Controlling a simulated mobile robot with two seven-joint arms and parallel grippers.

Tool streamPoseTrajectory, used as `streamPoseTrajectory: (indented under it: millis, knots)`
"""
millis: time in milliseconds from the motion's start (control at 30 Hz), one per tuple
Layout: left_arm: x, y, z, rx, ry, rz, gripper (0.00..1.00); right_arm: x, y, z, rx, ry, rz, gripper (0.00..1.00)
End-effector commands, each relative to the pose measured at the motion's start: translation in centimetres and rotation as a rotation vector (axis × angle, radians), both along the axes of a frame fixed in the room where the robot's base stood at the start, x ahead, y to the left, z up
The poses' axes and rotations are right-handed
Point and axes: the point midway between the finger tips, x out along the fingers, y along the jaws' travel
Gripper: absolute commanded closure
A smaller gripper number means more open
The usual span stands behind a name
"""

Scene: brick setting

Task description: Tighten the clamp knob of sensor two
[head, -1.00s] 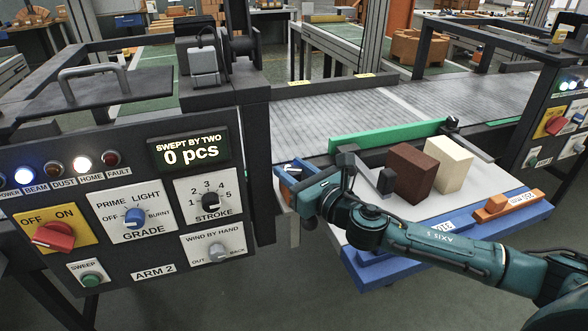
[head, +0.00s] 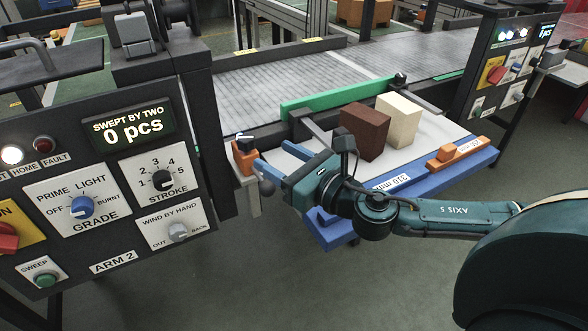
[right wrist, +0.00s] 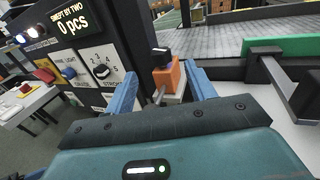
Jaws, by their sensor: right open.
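My left gripper is not in view.
A dark brown brick (head: 364,132) and a cream brick (head: 398,120) stand on the white table top (head: 432,133). A green bar (head: 338,94) and dark arm lie behind. Another orange block (head: 444,154) sits on the blue front edge. The control panel (head: 110,235) stands close left.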

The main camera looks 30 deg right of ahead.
Motion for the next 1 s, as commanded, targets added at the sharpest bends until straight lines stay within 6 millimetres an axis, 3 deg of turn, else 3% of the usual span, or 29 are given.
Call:
streamPoseTrajectory:
  millis: [67,233,733,867,1000]
  knots:
    - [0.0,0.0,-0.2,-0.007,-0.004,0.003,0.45,-1.5,-0.4,-0.3,-0.003,0.003,0.004,0.45]
    - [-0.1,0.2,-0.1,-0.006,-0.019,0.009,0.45,-3.0,-1.1,-0.2,-0.002,0.002,0.001,0.45]
    - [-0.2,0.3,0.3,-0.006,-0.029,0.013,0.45,-3.5,-1.0,-0.5,0.044,0.028,0.001,0.45]
    - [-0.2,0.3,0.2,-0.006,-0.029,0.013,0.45,-4.1,0.5,-3.2,0.307,0.195,-0.009,0.45]
    - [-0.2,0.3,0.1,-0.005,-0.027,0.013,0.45,-5.9,3.1,-8.1,0.847,0.516,-0.073,0.45]
